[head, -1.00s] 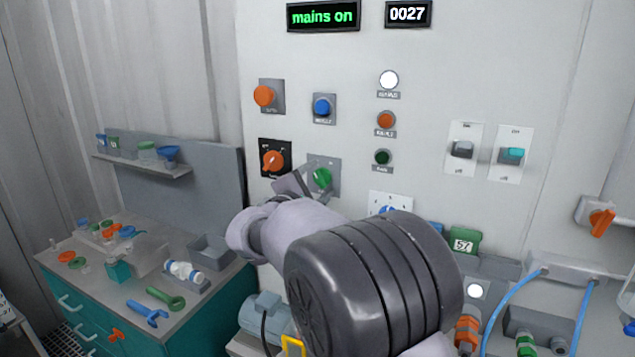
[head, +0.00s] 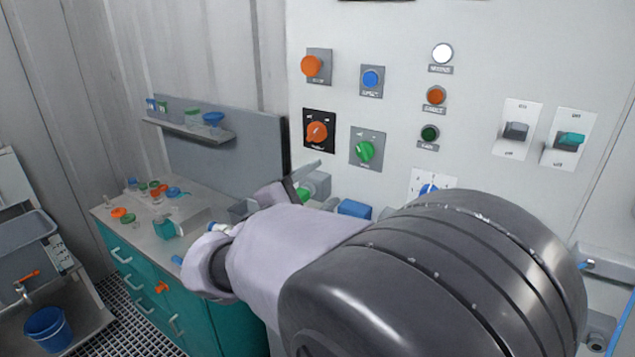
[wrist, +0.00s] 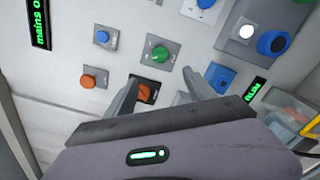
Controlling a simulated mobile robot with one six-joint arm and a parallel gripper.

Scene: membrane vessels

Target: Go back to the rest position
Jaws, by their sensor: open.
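My gripper (head: 303,181) is in front of the wall panel (head: 390,30), below and left of the green knob (head: 364,152) in the head view. Its jaws are apart and empty. In the wrist view the gripper (wrist: 160,82) shows both fingers spread, with nothing between them. The orange rotary knob is also in the head view (head: 317,132). My arm covers the lower right of the head view.
A teal cabinet bench (head: 140,262) with small parts stands left, under a shelf (head: 190,132). A sink (head: 25,240) and blue bucket (head: 48,328) are at far left. Two switches (head: 516,130) (head: 571,140) are on the panel at right. Grating floor shows between bench and sink.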

